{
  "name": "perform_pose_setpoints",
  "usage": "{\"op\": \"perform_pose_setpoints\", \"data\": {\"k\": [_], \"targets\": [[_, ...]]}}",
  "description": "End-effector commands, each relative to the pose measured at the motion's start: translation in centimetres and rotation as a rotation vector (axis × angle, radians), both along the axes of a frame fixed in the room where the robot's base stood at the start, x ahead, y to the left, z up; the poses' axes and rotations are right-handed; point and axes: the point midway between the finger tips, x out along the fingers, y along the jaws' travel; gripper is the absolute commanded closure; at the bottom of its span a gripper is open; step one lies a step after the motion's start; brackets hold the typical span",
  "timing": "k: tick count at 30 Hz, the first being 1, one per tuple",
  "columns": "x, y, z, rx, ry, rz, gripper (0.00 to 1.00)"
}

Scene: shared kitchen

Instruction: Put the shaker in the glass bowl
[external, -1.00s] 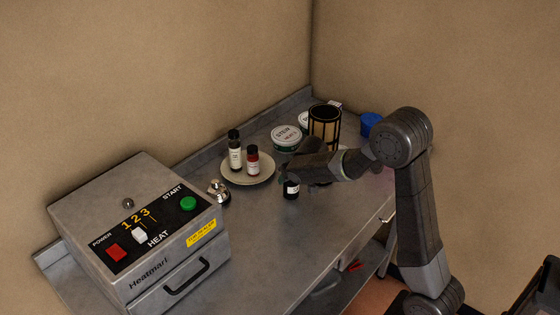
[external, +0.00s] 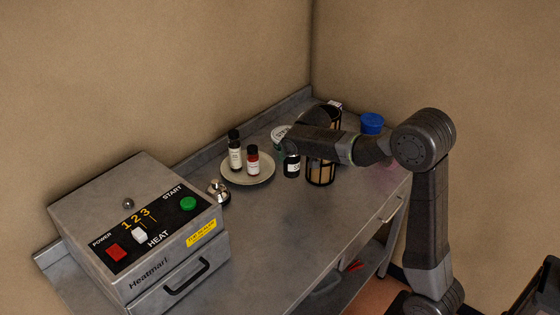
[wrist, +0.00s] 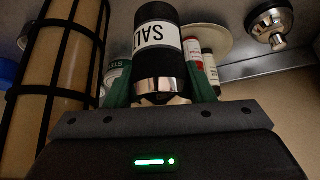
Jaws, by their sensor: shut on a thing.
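The shaker is a black cylinder with a white label reading SALT and a shiny metal end. In the wrist view the shaker (wrist: 155,50) sits between the green fingers of my gripper (wrist: 160,92), which is shut on it. In the external view the shaker (external: 292,166) hangs below my gripper (external: 293,148), near the plate's right side; it looks raised off the counter. I cannot make out a glass bowl in either view; my arm hides part of the counter.
A plate (external: 262,181) holds two bottles. A small metal object (external: 218,191) stands beside the heating machine (external: 140,225). A black-framed tan cylinder (external: 322,172), a tin (external: 281,132) and a blue container (external: 371,123) are near my arm. The front middle counter is clear.

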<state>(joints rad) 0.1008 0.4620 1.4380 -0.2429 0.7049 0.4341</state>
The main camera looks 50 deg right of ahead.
Motion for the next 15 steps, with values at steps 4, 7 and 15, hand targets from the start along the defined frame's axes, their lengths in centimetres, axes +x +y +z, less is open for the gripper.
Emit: {"op": "perform_pose_setpoints", "data": {"k": [4, 7, 15], "targets": [[0.0, 0.0, 0.9, 0.000, -0.002, 0.001, 0.77], [0.1, 0.0, 2.3, -0.001, -0.005, 0.000, 0.77], [0.1, 0.0, 12.3, 0.000, -0.011, 0.000, 0.77]]}}
